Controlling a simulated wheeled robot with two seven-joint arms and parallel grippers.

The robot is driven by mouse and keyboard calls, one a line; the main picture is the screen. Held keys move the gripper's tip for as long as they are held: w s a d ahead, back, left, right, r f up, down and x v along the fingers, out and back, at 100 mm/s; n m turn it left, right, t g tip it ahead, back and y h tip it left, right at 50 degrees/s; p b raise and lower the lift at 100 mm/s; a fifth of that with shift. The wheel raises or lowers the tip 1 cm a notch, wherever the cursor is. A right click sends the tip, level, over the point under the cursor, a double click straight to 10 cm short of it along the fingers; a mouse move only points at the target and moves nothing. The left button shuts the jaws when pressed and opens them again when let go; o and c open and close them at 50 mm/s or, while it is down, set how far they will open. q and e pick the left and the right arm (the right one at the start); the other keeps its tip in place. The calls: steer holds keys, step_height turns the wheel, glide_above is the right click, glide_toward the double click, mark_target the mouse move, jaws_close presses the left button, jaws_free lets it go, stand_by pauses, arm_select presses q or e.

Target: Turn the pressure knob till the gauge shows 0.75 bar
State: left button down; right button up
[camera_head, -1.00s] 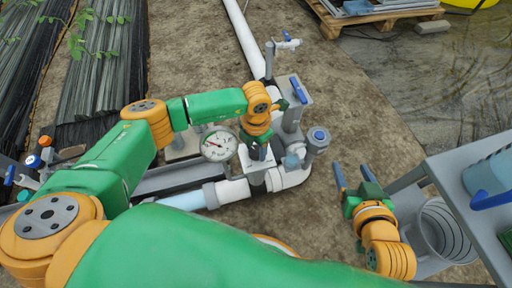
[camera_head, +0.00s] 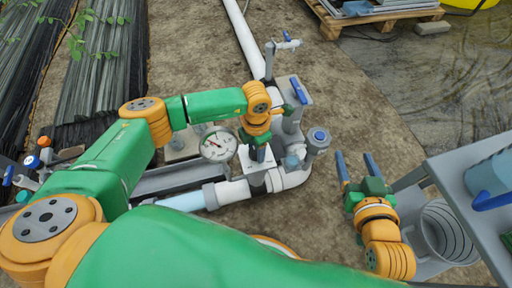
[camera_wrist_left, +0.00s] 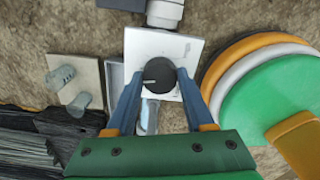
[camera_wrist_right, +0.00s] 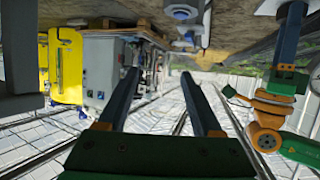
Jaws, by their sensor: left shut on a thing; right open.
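The pressure knob (camera_wrist_left: 158,76) is round and black with a pale mark, on a white square plate (camera_wrist_left: 142,44) in the left wrist view. My left gripper (camera_head: 257,154) is shut on the knob, a finger on either side; in the head view it mostly hides the knob. The round white pressure gauge (camera_head: 218,145) stands just left of the gripper in the head view. Its needle points to the upper left, but the scale is too small to read. My right gripper (camera_head: 357,165) is open and empty, in the air right of the pipework.
A white pipe (camera_head: 234,191) with grey fittings runs below the gauge. A blue-capped fitting (camera_head: 318,136) and a blue-handled valve (camera_head: 298,89) stand right of my left gripper. A grey stand with a blue-handled container (camera_head: 489,178) is at the right edge.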

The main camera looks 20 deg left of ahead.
mark_target(256, 151)
arm_select(q)
steer(key=c, duration=0.6)
jaws_free()
steer(key=shift+o, duration=0.2)
step_height(256, 151, up, 2)
steer(key=shift+r+p, duration=0.25)
steer(key=shift+p, duration=0.35)
step_height(256, 151, up, 5)
steer(key=shift+f+p, duration=0.2)
steer(key=shift+p, duration=0.7)
arm_select(e)
steer(key=s+d+f+g+h, duration=0.2)
steer(key=s+d+f+g, duration=0.2)
steer(key=s+f+g, duration=0.6)
steer(key=s+f, duration=0.1)
steer(key=s, duration=0.2)
steer(key=shift+s+f+m, duration=0.25)
steer(key=shift+f+m, duration=0.05)
